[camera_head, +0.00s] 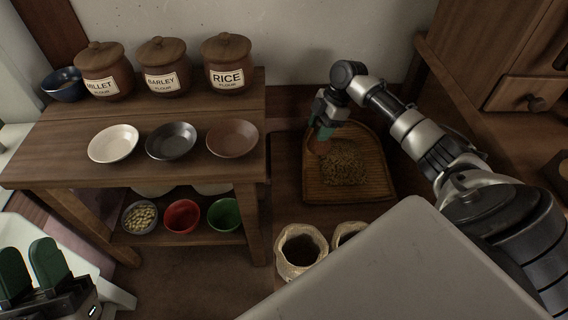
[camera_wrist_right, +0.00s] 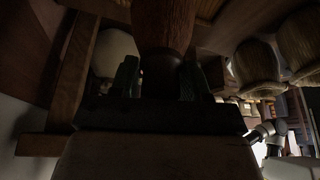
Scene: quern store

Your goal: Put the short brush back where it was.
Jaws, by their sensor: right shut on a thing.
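My right gripper (camera_head: 323,133) is shut on a brown wooden thing, which I take to be the short brush (camera_head: 318,147). It is above the left part of a wooden tray (camera_head: 378,180) with a heap of grain. I cannot tell whether the brush touches the tray. In the right wrist view the brush (camera_wrist_right: 163,25) shows as a brown, thick piece between the dark fingers (camera_wrist_right: 160,75). Its far end is cut off by the picture's edge. My left gripper (camera_head: 32,268) is at the lower left, its two green fingers apart and empty.
A wooden shelf stand (camera_head: 80,130) at left bears lidded jars (camera_head: 227,78) and shallow dishes (camera_head: 113,158); small bowls (camera_head: 182,216) stand on its lower shelf. Open sacks (camera_head: 300,266) stand in front of the tray. A cabinet (camera_head: 530,92) is at right.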

